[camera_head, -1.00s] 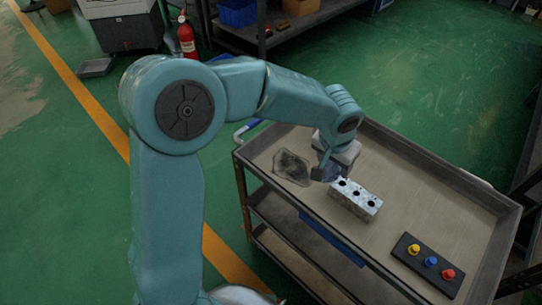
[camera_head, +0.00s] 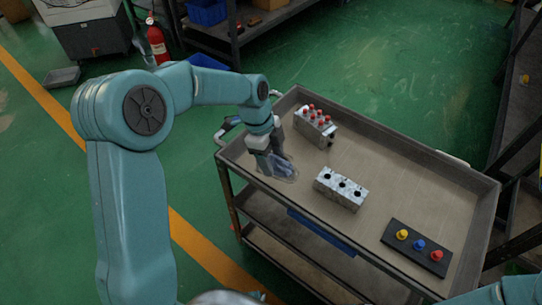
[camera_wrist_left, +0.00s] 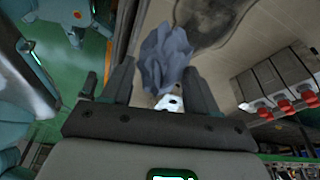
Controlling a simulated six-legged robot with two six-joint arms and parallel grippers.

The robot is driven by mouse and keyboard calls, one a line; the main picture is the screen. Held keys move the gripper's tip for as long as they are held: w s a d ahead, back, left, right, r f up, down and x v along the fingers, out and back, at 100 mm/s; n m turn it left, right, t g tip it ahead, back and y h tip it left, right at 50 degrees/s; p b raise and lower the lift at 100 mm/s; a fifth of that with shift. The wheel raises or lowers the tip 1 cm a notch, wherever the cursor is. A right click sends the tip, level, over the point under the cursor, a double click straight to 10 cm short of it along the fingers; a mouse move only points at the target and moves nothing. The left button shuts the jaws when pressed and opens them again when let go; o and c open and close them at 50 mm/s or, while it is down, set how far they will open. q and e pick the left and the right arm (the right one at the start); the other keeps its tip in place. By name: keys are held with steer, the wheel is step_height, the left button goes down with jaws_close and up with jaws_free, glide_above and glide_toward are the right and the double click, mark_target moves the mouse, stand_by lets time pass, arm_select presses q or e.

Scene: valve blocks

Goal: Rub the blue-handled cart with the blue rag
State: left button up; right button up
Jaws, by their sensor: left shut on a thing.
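The cart (camera_head: 400,165) has a grey-brown top tray with a raised rim and a blue-sleeved handle (camera_head: 231,123) at its left end. My left gripper (camera_head: 268,166) is over the tray's left part, shut on the crumpled blue rag (camera_head: 284,168). The rag sits at or just above a dark smudge on the tray, partly hidden by the gripper; contact is unclear. In the left wrist view the rag (camera_wrist_left: 164,57) is between the fingers, with the dark stain (camera_wrist_left: 214,18) beside it. My right gripper is not in view.
On the tray are a valve block with red caps (camera_head: 316,124), a bare block with dark holes (camera_head: 341,189) and a black plate with yellow, blue and red knobs (camera_head: 417,246). A fire extinguisher (camera_head: 157,40) stands behind. The tray's right middle is clear.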

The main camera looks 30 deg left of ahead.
mark_target(298, 157)
arm_select(q)
steer(key=shift+f+b, duration=2.05)
steer(key=shift+f, duration=1)
steer(key=shift+f+b, duration=0.6)
steer(key=shift+f, duration=0.15)
steer(key=shift+r, duration=0.1)
steer(key=shift+w, duration=0.3)
steer(key=shift+w+d+p, duration=0.15)
steer(key=shift+w+p, duration=0.35)
steer(key=shift+w, duration=0.5)
steer(key=shift+w+d+p, duration=0.15)
steer(key=shift+w+p, duration=0.3)
steer(key=shift+w, duration=0.55)
steer(key=shift+w+d+f+p, duration=0.15)
steer(key=shift+w+p, duration=0.35)
steer(key=shift+w, duration=0.7)
steer(key=shift+w+d+f+p, duration=0.15)
steer(key=shift+w+p, duration=0.3)
steer(key=shift+w, duration=0.75)
steer(key=shift+w+d+p, duration=0.15)
steer(key=shift+w+p, duration=0.35)
steer(key=shift+w, duration=0.7)
